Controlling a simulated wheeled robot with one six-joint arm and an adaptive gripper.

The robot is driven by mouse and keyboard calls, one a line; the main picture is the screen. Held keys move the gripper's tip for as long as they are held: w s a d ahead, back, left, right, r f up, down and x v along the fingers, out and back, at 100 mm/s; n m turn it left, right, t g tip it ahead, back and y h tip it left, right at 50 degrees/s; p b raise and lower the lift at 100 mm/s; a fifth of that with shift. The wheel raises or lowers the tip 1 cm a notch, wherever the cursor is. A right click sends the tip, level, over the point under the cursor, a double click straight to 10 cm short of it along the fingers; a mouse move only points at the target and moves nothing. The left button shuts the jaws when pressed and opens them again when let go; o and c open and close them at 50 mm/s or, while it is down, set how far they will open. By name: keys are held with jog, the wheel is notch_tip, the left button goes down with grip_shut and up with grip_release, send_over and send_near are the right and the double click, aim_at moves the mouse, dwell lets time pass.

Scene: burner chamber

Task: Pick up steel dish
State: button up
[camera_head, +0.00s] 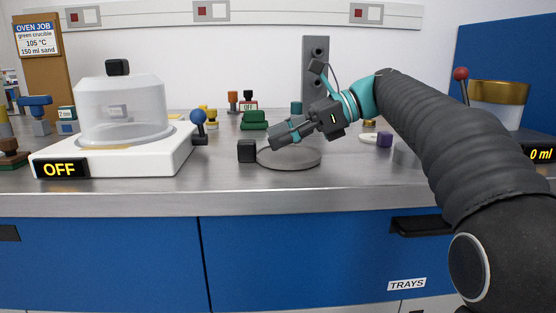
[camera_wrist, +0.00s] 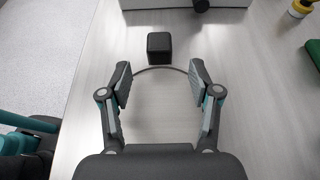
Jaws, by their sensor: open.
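The steel dish (camera_head: 290,160) is a flat, round, grey piece on the steel bench, near the front edge. It also shows in the wrist view (camera_wrist: 165,112), partly covered by my gripper's body. A black block (camera_head: 247,151) stands at the dish's left rim in the head view and at its far rim in the wrist view (camera_wrist: 159,48). I cannot tell whether it is joined to the dish. My gripper (camera_head: 280,141) is open and empty over the dish. In the wrist view my gripper (camera_wrist: 160,82) has its fingers spread, with the black block ahead, between their lines.
A white unit with a clear dome (camera_head: 122,112) and an OFF display stands left of the dish. A green block (camera_head: 254,121) and a grey upright post (camera_head: 316,75) stand behind. A purple cube (camera_head: 384,139) is to the right. The bench front is clear.

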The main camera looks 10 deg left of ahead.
aim_at(248, 146)
jog(key=shift+b+x, duration=0.75)
jog(key=shift+x, duration=2.6)
jog(key=shift+r, duration=0.1)
grip_shut()
